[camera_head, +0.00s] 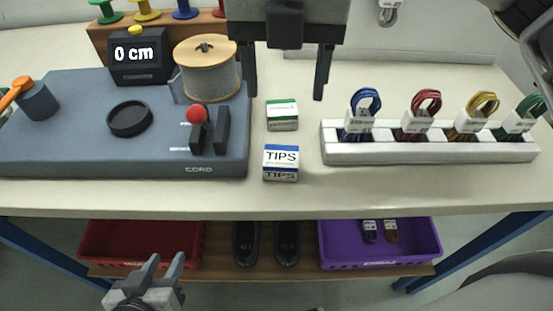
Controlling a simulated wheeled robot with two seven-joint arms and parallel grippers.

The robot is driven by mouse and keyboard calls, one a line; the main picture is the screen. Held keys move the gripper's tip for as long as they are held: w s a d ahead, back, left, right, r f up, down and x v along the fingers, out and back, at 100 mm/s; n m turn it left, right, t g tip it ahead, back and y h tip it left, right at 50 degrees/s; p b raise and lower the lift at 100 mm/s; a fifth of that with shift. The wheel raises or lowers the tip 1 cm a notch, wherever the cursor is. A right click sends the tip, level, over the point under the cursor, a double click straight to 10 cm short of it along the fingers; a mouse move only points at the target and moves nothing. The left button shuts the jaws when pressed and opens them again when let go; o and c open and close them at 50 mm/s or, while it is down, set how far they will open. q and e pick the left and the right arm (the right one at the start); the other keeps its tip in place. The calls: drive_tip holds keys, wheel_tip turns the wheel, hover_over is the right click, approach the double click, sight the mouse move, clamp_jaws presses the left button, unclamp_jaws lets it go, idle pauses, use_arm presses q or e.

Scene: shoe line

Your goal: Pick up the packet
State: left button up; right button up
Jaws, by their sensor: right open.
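A small white and blue packet marked TIPS (281,162) stands on the table, just right of the grey cord station. A similar white and green packet (282,115) lies behind it, apart from it; its label is too small to read. My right gripper (284,96) points down from the top middle. Its two fingers are wide apart with nothing between them, and in the picture they frame the space just behind the green packet. My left gripper (166,262) is low at the front left, in front of the table edge. Its fingers are apart and empty.
The cord station (80,140) holds a spool (207,68) and a 0 cm display (138,55). A white rack (430,150) with several coloured lace bundles stands right. Below are a red bin (100,245), a purple bin (380,257) and dark shoes (287,243).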

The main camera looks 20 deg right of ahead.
hover_over(282, 155)
drive_tip(key=f, duration=0.9)
drive_tip(key=shift+s+f, duration=0.2)
drive_tip(key=shift+s, duration=0.1)
drive_tip(key=shift+w+f+p, duration=0.15)
drive_tip(key=shift+f+p, duration=0.05)
drive_tip(key=shift+f, duration=1.3)
drive_tip(key=shift+w+f+p, duration=0.15)
drive_tip(key=shift+f, duration=1.35)
drive_tip(key=shift+c, duration=0.3)
drive_tip(key=c, duration=0.7)
